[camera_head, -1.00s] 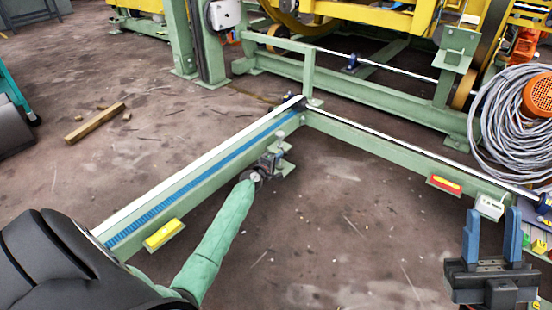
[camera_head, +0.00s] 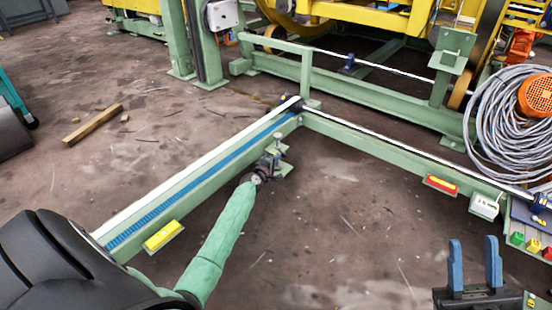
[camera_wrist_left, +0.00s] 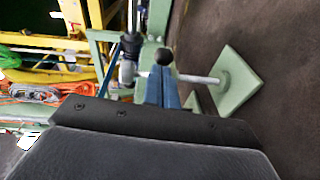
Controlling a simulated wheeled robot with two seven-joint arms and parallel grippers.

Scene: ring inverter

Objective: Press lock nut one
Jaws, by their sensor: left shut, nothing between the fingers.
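My left arm comes in from the lower left in a green sleeve. My left gripper (camera_head: 272,160) is small at its end, close to a foot plate under the green beam. In the left wrist view its blue fingers (camera_wrist_left: 163,88) are close together, with nothing seen between them. A dark round knob (camera_wrist_left: 164,57) shows just past the fingertips; contact cannot be told. A silver rod (camera_wrist_left: 204,79) runs from beside the fingers to a green square foot plate (camera_wrist_left: 238,82). I cannot tell which part is lock nut one. My right gripper (camera_head: 474,266) is open and empty at the lower right.
A green beam with a blue strip (camera_head: 190,182) runs along the left arm's side. Another beam (camera_head: 400,150) leads right to a red box (camera_head: 440,185) and coloured buttons (camera_head: 532,246). Bare floor lies between.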

